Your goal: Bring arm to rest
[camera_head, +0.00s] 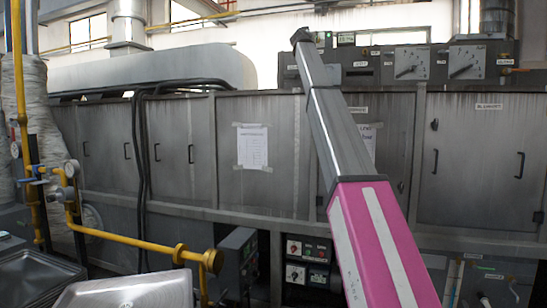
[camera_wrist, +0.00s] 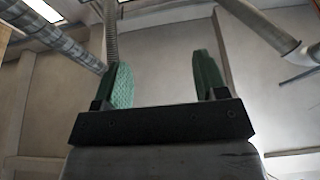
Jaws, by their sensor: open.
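My gripper (camera_wrist: 157,62) shows in the wrist view with two green fingers set wide apart on a dark crossbar. It is open, and nothing is between the fingers. It points up toward the bare wall and the ceiling pipes. In the head view my arm rises from the lower right, slanting up and to the left in front of the grey cabinets. I cannot make out the gripper's fingers there.
A row of grey metal cabinets (camera_head: 277,190) spans the back. Yellow piping (camera_head: 125,238) runs at the left. Two metal pans or basins show at the lower left, one at the edge (camera_head: 35,275) and one nearer (camera_head: 130,292). In the wrist view, a ribbed duct (camera_wrist: 60,38) runs overhead.

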